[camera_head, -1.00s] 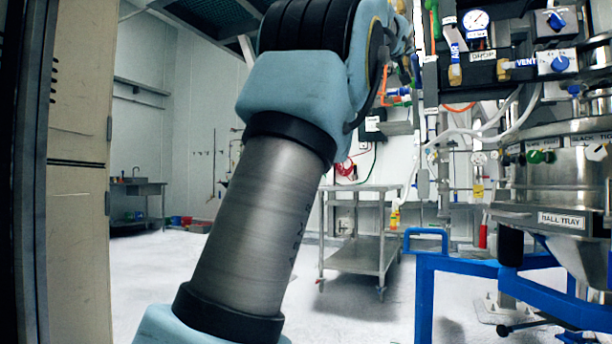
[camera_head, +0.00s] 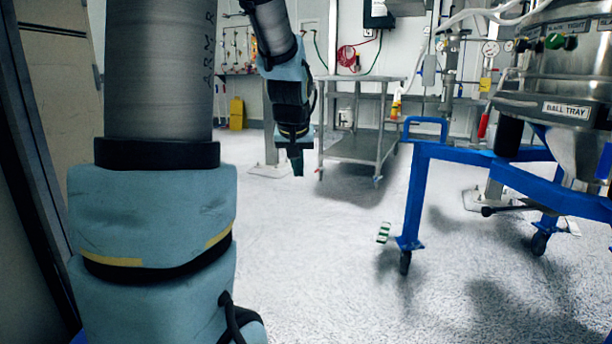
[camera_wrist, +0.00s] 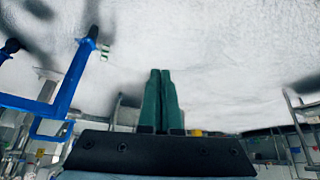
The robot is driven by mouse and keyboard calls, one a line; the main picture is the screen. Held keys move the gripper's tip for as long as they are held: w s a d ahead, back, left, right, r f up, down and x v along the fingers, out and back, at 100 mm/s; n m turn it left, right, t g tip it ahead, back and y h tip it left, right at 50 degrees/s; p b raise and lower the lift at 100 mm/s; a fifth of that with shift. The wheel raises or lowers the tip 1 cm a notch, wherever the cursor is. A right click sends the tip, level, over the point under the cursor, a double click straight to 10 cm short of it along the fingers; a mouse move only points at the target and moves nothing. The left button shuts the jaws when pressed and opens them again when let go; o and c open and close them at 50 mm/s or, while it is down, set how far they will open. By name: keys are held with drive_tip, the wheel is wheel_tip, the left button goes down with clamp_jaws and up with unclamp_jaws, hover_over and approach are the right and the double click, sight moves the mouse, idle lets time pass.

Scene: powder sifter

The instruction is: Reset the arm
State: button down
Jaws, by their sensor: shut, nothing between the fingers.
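My arm fills the left of the head view, with a grey link and blue joint covers. My gripper (camera_head: 297,160) hangs downward at the arm's far end, left of the steel cart, above the floor. In the wrist view its two green fingers (camera_wrist: 160,76) lie close together, shut, with nothing between them. The gripper touches nothing that I can see.
A steel cart (camera_head: 352,148) stands behind my gripper. The sifter (camera_head: 560,75) with its ball tray sits at right on a blue wheeled frame (camera_head: 420,180). A tall beige panel (camera_head: 58,65) is at far left. The middle floor is clear.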

drive_tip(key=s+a+f+g+p, duration=0.1)
drive_tip(key=s+a+f, duration=0.15)
drive_tip(key=s, duration=0.35)
drive_tip(key=s+a+f+g, duration=0.1)
drive_tip(key=s+f+g, duration=0.1)
drive_tip(key=s+f, duration=0.35)
drive_tip(key=s+a+f+g+p, duration=0.1)
drive_tip(key=s+f, duration=0.1)
drive_tip(key=s, duration=0.5)
wheel_tip(320, 180, up, 36)
drive_tip(key=p, duration=3.5)
drive_tip(key=shift+a, duration=0.15)
